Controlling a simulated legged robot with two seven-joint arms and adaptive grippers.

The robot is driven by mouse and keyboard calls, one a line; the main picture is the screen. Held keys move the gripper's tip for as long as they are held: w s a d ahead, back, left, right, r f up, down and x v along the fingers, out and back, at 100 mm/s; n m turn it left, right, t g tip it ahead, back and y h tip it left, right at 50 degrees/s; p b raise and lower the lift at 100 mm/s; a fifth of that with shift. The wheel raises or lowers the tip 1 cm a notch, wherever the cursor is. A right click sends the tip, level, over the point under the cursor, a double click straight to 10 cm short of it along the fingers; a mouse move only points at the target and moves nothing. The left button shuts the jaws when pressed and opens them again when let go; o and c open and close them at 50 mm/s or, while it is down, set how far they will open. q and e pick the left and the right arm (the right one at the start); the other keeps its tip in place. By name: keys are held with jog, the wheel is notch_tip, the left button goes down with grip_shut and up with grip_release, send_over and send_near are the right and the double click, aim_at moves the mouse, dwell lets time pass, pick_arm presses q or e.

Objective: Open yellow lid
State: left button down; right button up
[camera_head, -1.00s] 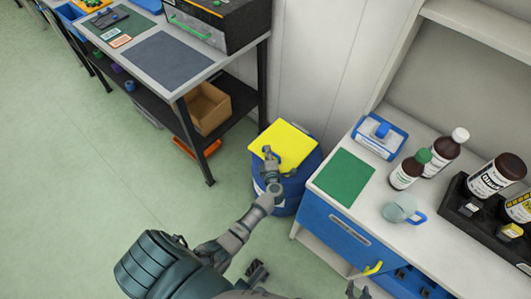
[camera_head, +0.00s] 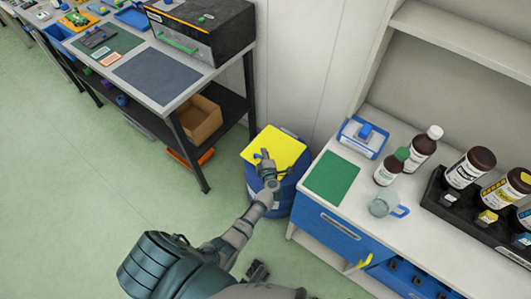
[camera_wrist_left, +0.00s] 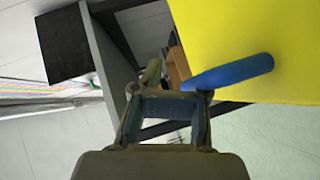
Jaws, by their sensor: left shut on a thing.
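The yellow lid (camera_head: 279,146) lies on top of a round blue bin (camera_head: 283,198) between the bench and the counter. A blue bar-shaped handle (camera_wrist_left: 232,72) stands out against the yellow lid (camera_wrist_left: 262,30) in the left wrist view. My left gripper (camera_head: 265,161) is over the front left part of the lid. In the wrist view the left gripper (camera_wrist_left: 170,95) is shut on the near end of the blue handle. The fingers hide part of the handle.
A white counter (camera_head: 331,207) with a green mat (camera_head: 332,175), bottles and a glass mug (camera_head: 383,204) stands close on the right. A bench (camera_head: 190,93) with a lower shelf stands at left. The green floor (camera_head: 110,190) is clear at left.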

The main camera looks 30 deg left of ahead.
pick_arm(q)
jog(key=shift+a+f, duration=0.15)
jog(key=shift+a, duration=0.05)
jog(key=shift+d, duration=0.3)
jog(key=shift+a, duration=0.15)
jog(key=c, duration=1.4)
grip_release()
jog(key=shift+c, duration=0.2)
jog(key=shift+s, duration=0.15)
jog(key=shift+p+v, duration=0.9)
jog(key=shift+v, duration=0.65)
jog(key=shift+f+p+v, duration=0.15)
jog(key=shift+p+v, duration=0.45)
jog(key=shift+v, duration=0.8)
jog(key=shift+f+p+v, duration=0.15)
jog(key=shift+p+v, duration=0.4)
jog(key=shift+v, duration=0.85)
jog(key=shift+s, duration=0.1)
